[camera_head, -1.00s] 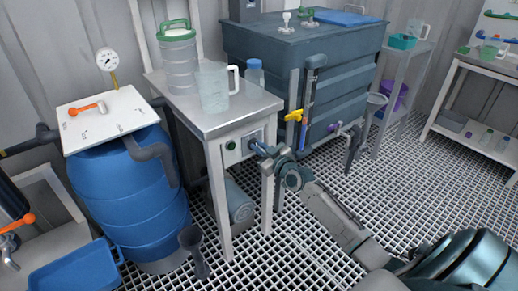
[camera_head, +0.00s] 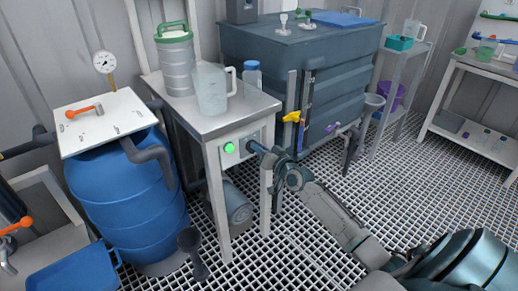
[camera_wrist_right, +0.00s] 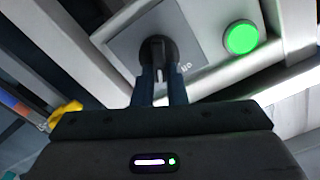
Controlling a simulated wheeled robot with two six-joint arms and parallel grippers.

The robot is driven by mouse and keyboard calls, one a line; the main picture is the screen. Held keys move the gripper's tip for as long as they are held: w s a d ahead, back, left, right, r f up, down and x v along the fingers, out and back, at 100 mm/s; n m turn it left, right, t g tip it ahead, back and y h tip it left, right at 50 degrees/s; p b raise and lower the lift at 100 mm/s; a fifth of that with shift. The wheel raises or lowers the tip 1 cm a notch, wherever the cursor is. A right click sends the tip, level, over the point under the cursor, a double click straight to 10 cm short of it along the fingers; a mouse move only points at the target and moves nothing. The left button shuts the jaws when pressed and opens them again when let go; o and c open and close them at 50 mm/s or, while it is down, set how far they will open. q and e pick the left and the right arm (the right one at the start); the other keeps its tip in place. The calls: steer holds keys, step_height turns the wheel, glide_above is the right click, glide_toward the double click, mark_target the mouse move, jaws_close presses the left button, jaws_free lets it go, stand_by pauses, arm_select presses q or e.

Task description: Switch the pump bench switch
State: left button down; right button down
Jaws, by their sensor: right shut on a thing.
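The pump bench is a small steel table (camera_head: 222,118) with a switch panel on its front. In the right wrist view the black rotary switch (camera_wrist_right: 157,50) sits on a grey plate, its knob between my fingers. Beside it a round green lamp (camera_wrist_right: 241,37) glows; it also shows lit in the head view (camera_head: 229,148). My right gripper (camera_head: 262,152) reaches the panel from the right and is shut on the switch knob (camera_wrist_right: 155,75). In the head view the gripper hides most of the switch. My left gripper is not in view.
A clear jug (camera_head: 211,90), a green-lidded canister (camera_head: 176,62) and a blue-capped bottle (camera_head: 252,76) stand on the bench. A blue barrel (camera_head: 130,190) is left of it. A dark tank (camera_head: 290,50) with a yellow valve handle (camera_head: 292,117) stands behind. Grating floor at right is open.

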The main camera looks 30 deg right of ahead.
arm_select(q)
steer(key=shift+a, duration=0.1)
arm_select(e)
steer(key=shift+f+m, duration=0.1)
steer(key=shift+m, duration=0.2)
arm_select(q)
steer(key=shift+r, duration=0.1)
arm_select(e)
steer(key=c, duration=1.5)
jaws_free()
steer(key=shift+o, duration=0.2)
